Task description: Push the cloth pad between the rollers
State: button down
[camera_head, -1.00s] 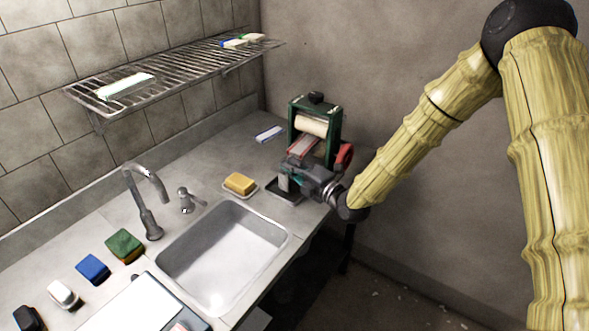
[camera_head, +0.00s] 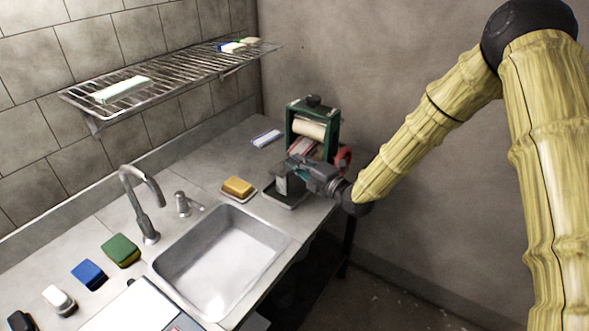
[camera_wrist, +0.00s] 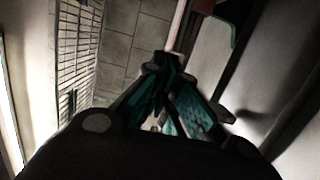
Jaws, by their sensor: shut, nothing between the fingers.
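The wringer (camera_head: 332,132) has a green frame and stands at the far right end of the counter. Its cream roller (camera_head: 309,129) lies across the frame. The cloth pad (camera_head: 302,147), pale with red, slants at the front of the wringer just below the roller. How far its far edge reaches between the rollers is hidden. My gripper (camera_head: 289,165) is shut and empty at the pad's near, lower end; I cannot tell whether it touches. In the wrist view the gripper's teal fingers (camera_wrist: 168,62) meet just below a pale, red-edged strip (camera_wrist: 179,25), probably the pad.
A red crank (camera_head: 343,158) sits at the wringer's right side. A dark tray (camera_head: 288,203) lies below my gripper. A yellow sponge (camera_head: 238,187) on a dish, the sink (camera_head: 220,250) and the faucet (camera_head: 148,205) are to the left. A wire rack (camera_head: 180,76) hangs above.

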jog(key=shift+w+d, duration=0.1)
jog(key=shift+w, duration=0.05)
dwell(0.3)
jog(key=s+d+b, duration=0.4)
jog(key=s, duration=0.6)
jog(key=shift+s+d, duration=0.3)
jog(key=shift+s, duration=0.05)
